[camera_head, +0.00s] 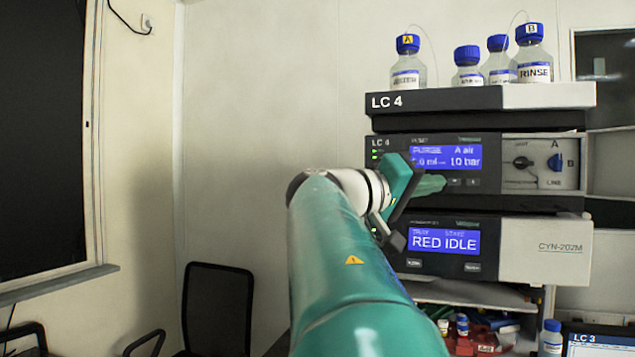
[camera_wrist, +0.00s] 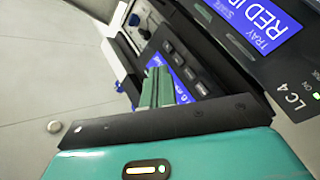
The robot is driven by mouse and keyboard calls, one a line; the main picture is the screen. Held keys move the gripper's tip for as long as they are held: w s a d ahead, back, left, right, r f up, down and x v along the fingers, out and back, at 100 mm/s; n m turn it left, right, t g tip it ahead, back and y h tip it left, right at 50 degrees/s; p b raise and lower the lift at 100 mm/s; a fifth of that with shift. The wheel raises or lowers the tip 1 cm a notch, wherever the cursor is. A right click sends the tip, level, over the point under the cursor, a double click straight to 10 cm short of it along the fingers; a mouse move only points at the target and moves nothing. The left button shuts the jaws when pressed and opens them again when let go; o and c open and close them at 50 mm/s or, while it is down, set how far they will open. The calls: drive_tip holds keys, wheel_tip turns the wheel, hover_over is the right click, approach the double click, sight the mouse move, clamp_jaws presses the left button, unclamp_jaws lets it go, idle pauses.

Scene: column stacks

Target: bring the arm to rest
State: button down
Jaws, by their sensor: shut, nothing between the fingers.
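My arm reaches up from the bottom middle of the head view. My gripper (camera_head: 432,184) is in front of the upper LC 4 module (camera_head: 487,148), its fingers pointing right, just below the blue screen that reads PURGE. I cannot tell whether the fingertips touch the panel. In the wrist view my gripper (camera_wrist: 158,85) shows as two green fingers closed together, with nothing between them. The finger bodies cover part of the upper module's screen and buttons there.
The lower module (camera_head: 560,250) reads RED IDLE. Several blue-capped bottles (camera_head: 529,65) stand on top of the stack. A shelf below holds small clutter. A black chair (camera_head: 217,305) stands at the lower left. The space before the pale wall, left of my arm, is open.

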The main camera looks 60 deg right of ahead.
idle(0.8)
drive_tip(key=w+a+f+n+t+y, duration=0.2)
drive_tip(key=w+a+f+n+t, duration=0.15)
drive_tip(key=w+a+f, duration=0.35)
drive_tip(key=w+a+f+n+t+y, duration=0.25)
drive_tip(key=w+a+f+t, duration=0.2)
drive_tip(key=f, duration=0.45)
drive_tip(key=w+a+f+n+t+y, duration=0.1)
drive_tip(key=w+a+f+n+t, duration=0.25)
drive_tip(key=w+f+t, duration=0.35)
drive_tip(key=a+f+n+y, duration=0.1)
drive_tip(key=a+f+y, duration=0.2)
drive_tip(key=a+f, duration=0.3)
drive_tip(key=a+f+n+y, duration=0.2)
drive_tip(key=a+f+y, duration=0.2)
drive_tip(key=a, duration=0.9)
drive_tip(key=s+a+f+n+y, duration=0.1)
drive_tip(key=a+f+n+y, duration=0.1)
drive_tip(key=a+f, duration=0.8)
drive_tip(key=shift+a+f+t+y, duration=0.25)
drive_tip(key=shift+t+y, duration=0.15)
drive_tip(key=shift+y, duration=0.25)
drive_tip(key=shift+w+d, duration=0.1)
